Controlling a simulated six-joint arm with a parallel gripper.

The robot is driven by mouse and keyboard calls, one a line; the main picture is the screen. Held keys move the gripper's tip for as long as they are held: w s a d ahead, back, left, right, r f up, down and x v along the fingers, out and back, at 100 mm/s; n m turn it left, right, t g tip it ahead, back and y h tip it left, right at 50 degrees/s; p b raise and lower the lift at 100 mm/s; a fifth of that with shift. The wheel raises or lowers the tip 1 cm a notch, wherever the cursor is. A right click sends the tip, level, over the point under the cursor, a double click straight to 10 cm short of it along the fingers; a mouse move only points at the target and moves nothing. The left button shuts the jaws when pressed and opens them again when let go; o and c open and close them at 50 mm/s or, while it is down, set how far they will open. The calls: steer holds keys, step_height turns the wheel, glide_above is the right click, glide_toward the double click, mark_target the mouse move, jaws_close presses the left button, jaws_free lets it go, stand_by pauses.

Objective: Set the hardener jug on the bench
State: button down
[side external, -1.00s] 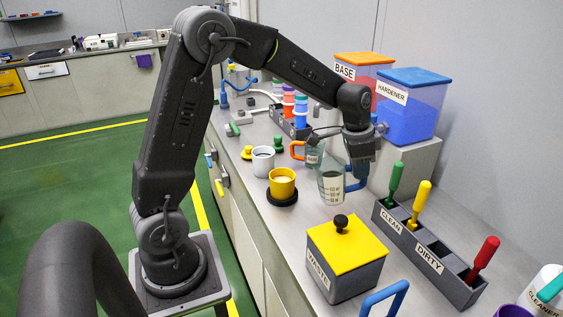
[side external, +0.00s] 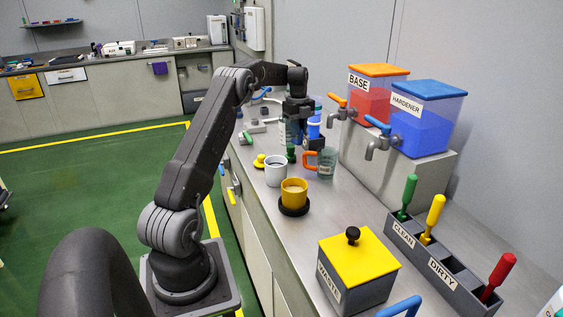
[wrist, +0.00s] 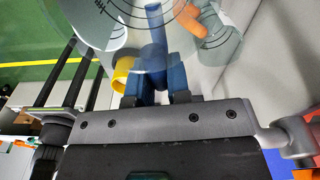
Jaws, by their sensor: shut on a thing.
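The hardener jug (side external: 289,134) is clear, with a blue handle, and is partly hidden by my gripper at the far part of the bench (side external: 350,205). My gripper (side external: 297,117) is shut on its blue handle. In the wrist view the blue handle (wrist: 154,50) stands between the fingers of my gripper (wrist: 160,98), and the clear jug wall spreads across the top. The jug looks roughly upright. Whether its base touches the bench cannot be told.
The base jug (side external: 327,161) with an orange handle stands nearer the camera. A white cup (side external: 276,172) and a yellow cup (side external: 294,192) on a black disc stand close by. The hardener dispenser (side external: 425,120) is at right. The waste box (side external: 355,275) is in front.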

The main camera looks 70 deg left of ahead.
steer(key=s+a+f+m, duration=0.2)
steer(key=s+a, duration=0.3)
steer(key=a, duration=0.3)
step_height(320, 180, down, 8)
steer(key=shift+w, duration=0.15)
steer(key=shift+f, duration=0.1)
steer(key=c, duration=1.1)
jaws_free()
